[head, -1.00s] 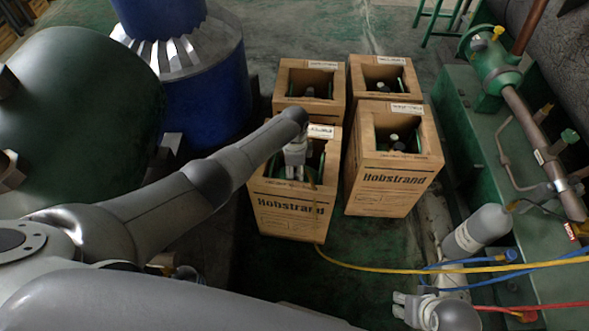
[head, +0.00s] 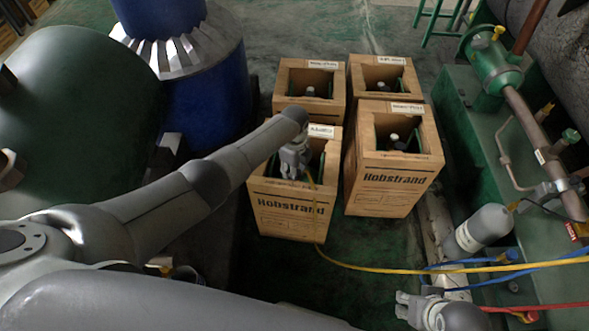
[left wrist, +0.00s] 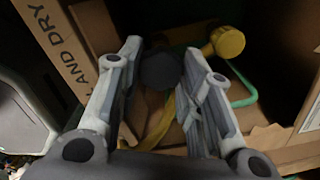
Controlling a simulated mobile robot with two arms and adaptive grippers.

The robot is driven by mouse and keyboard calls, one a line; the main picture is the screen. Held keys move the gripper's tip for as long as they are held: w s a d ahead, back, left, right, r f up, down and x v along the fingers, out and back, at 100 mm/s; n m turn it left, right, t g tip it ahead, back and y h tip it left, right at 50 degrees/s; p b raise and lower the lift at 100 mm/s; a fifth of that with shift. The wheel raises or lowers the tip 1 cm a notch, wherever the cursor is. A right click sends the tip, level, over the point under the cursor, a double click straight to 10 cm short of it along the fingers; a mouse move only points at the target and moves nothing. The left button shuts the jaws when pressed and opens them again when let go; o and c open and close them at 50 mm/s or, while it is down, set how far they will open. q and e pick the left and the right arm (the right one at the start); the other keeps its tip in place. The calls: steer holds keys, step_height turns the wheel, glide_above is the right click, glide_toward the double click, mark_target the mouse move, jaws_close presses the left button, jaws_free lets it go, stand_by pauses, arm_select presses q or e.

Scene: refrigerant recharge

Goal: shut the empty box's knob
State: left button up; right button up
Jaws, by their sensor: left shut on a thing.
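The box (head: 290,212) where my left arm works is the front left "Hobstrand" carton, open at the top, with a yellow hose running from it. My left gripper (head: 292,172) is down at its opening. In the left wrist view, the fingers (left wrist: 160,95) stand either side of a dark round knob (left wrist: 161,70) and are shut on it. A yellow fitting (left wrist: 228,42) and a green handle (left wrist: 242,88) are beside it inside the carton. The cylinder below is mostly hidden. My right gripper (head: 402,305) is at the lower right, empty, its fingers apart.
Three more cartons stand close by: back left (head: 283,82), back right (head: 360,82) and front right (head: 392,190). A grey cylinder (head: 482,228) and the yellow hose (head: 400,270), blue and red hoses lie right. A green skid (head: 470,130) borders the right side.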

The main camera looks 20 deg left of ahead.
arm_select(q)
steer(key=shift+d, duration=0.1)
stand_by(0.3)
steer(key=o, duration=0.8)
steer(key=shift+c, duration=0.2)
